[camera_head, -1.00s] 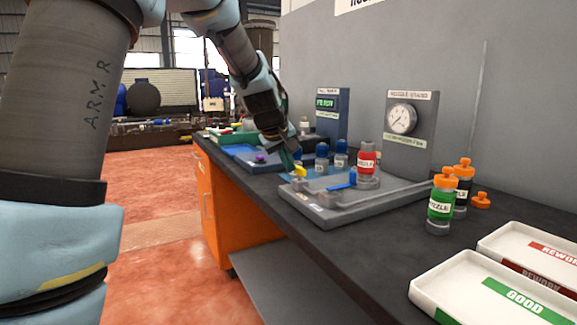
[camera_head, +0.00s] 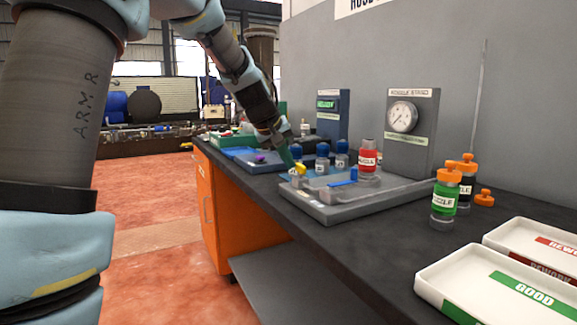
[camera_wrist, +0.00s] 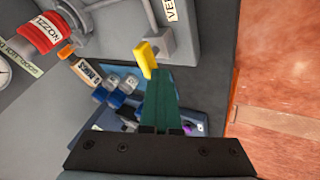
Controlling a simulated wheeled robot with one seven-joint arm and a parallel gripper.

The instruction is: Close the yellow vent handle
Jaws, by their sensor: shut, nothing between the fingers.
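The yellow vent handle (camera_head: 300,169) is small and sits on the left end of the grey test fixture (camera_head: 345,204). In the wrist view the yellow handle (camera_wrist: 146,58) stands out from a grey block, just ahead of my fingertips. My gripper (camera_head: 290,165) is shut, with its green fingers together and empty. The fingertips are at the handle, touching or very close; I cannot tell which. A blue lever (camera_head: 343,183) lies on the same fixture, and a red nozzle bottle (camera_head: 367,158) stands upright on it.
A pressure gauge panel (camera_head: 412,125) stands behind the fixture. Blue-capped bottles (camera_head: 322,158) stand close behind the handle. Green (camera_head: 444,196) and black orange-capped bottles stand to the right, beside white trays (camera_head: 430,279). The dark bench front is clear.

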